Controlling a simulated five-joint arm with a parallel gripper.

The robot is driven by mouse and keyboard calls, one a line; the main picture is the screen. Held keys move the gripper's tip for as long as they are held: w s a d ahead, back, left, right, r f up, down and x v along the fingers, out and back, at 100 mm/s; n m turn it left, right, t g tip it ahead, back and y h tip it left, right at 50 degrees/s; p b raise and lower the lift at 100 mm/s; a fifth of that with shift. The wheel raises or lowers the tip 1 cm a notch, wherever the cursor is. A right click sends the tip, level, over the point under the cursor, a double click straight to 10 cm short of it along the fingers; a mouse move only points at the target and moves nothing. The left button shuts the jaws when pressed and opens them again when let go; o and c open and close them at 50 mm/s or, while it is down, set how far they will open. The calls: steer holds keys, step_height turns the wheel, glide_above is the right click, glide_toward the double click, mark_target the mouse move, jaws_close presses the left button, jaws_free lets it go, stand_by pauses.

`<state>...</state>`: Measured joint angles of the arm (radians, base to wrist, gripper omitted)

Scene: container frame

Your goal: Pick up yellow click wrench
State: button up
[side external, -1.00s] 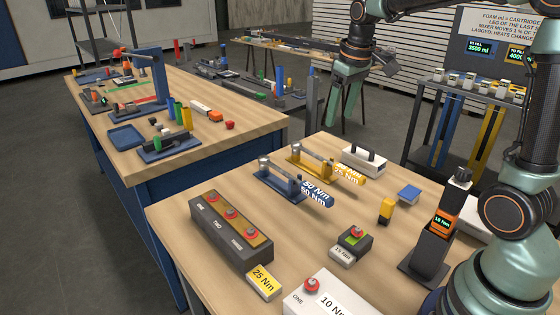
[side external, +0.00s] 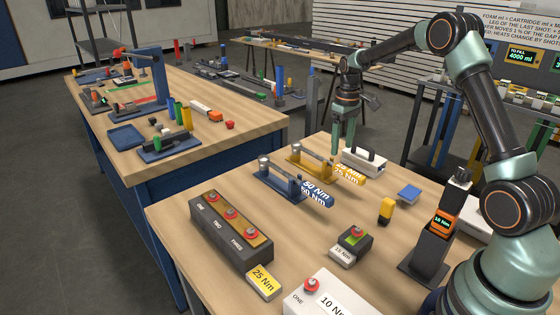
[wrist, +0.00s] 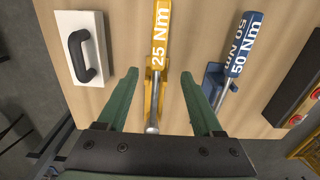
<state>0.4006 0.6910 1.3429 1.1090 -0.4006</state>
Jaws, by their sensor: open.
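The yellow click wrench (side external: 347,172) lies on its yellow cradle (side external: 297,160) on the front workbench, with its 25 Nm handle to the right. In the wrist view the wrench (wrist: 160,38) runs lengthwise, its metal shaft (wrist: 152,112) toward me. My gripper (side external: 343,148) is open, fingers pointing down, near the wrench on its far side in the side view. In the wrist view my gripper (wrist: 159,76) has one finger on each side of the wrench, apart from it and empty. How high the fingertips are above the wrench cannot be told.
The blue 50 Nm wrench (side external: 316,191) lies beside the yellow one; it also shows in the wrist view (wrist: 239,50). A white block with a black handle (side external: 364,160) stands on the other side. A three-button box (side external: 231,228) and a dark display post (side external: 433,233) stand nearer the front.

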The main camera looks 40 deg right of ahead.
mark_target(343, 166)
steer(key=shift+f, duration=0.65)
steer(key=f, duration=0.2)
steer(key=s+f, duration=0.1)
steer(key=f, duration=0.1)
steer(key=shift+s+d+f, duration=0.1)
steer(key=shift+d, duration=0.1)
steer(key=shift+f, duration=0.5)
jaws_close()
steer(key=shift+r, duration=0.15)
